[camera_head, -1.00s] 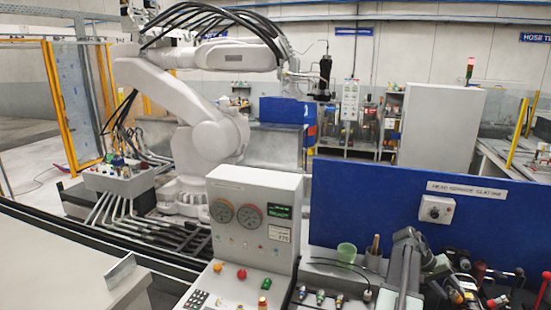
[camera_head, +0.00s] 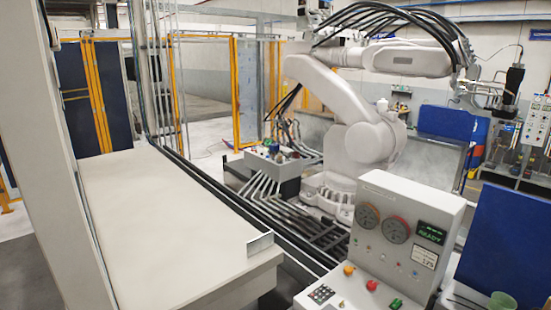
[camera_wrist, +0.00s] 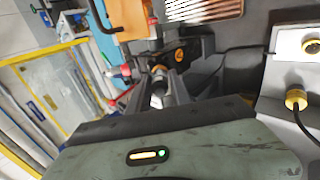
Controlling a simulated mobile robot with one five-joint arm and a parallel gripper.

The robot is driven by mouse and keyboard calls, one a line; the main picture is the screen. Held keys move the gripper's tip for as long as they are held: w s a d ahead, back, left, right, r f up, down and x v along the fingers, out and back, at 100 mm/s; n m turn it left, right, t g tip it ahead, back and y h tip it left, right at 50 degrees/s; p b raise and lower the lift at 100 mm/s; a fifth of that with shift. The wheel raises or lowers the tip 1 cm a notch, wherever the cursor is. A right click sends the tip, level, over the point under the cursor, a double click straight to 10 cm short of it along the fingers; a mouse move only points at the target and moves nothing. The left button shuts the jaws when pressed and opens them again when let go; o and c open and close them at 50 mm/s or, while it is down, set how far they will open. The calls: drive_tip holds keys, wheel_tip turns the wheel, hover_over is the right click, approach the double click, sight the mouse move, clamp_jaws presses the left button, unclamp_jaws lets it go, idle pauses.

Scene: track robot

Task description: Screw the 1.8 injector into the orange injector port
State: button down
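My gripper (camera_wrist: 157,92) shows in the wrist view, with its two dark fingers closing on both sides of a small cylindrical part. I take this part to be an injector (camera_wrist: 158,78); it has a copper-coloured band and a pale metal end. No 1.8 marking can be read on it. My gripper does not show in the head view. A grey box with several coloured fittings (camera_head: 283,158) stands left of the white robot arm's base in the head view, with pipes running from it. I cannot tell which fitting is the orange injector port.
A control console (camera_head: 402,235) with gauges and buttons stands at front right. A long pale bench (camera_head: 165,225) fills the front left. The large white robot arm (camera_head: 365,145) stands behind the console. Yellow-framed fencing (camera_head: 236,90) lies behind. A blue panel (camera_head: 505,245) is at the right edge.

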idle(0.3)
drive_tip(key=m, duration=1.2)
drive_tip(key=m, duration=1.1)
drive_tip(key=shift+m, duration=0.6)
